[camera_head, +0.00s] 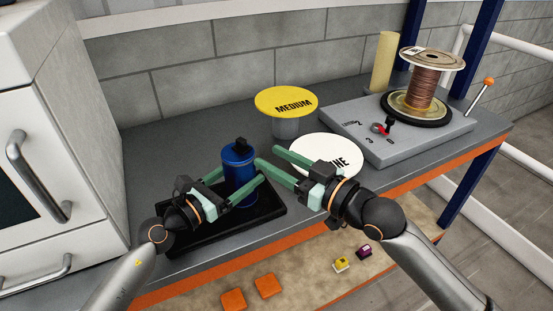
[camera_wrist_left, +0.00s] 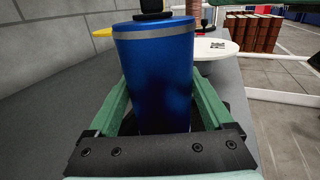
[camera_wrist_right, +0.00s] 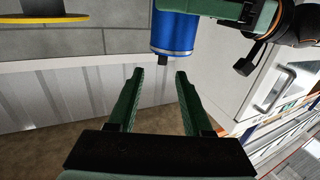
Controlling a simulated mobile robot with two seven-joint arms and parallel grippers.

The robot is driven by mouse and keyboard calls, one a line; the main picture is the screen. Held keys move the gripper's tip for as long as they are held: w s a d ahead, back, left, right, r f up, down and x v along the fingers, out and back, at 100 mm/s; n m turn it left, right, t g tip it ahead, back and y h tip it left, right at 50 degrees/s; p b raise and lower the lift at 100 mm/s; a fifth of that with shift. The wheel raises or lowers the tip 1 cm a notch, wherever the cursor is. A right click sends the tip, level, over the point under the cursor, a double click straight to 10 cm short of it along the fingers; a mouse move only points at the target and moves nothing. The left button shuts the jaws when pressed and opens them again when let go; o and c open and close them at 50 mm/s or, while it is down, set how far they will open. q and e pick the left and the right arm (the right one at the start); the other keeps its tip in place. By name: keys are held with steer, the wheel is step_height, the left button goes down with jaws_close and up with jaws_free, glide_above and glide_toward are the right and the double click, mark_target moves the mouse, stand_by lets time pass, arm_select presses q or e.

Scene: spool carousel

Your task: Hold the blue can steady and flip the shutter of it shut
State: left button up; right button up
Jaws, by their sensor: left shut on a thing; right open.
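The blue can (camera_head: 238,165) stands upright on a black tray (camera_head: 265,213). A small black piece (camera_head: 240,146), likely its shutter, sits on its top; I cannot tell how far open it is. My left gripper (camera_head: 238,182) is shut on the can's body, one finger on each side; the can (camera_wrist_left: 156,80) fills the middle of the left wrist view. My right gripper (camera_head: 267,156) is open and empty, just right of the can's upper part. In the right wrist view the can (camera_wrist_right: 174,32) appears inverted, its black piece (camera_wrist_right: 162,60) beyond the open fingertips.
A grey base (camera_head: 350,122) with a copper spool (camera_head: 423,92) is at the right. A white cabinet (camera_head: 60,150) borders the left. Grey bench top is clear behind the can.

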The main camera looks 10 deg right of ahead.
arm_select(q)
steer(key=o, duration=1.4)
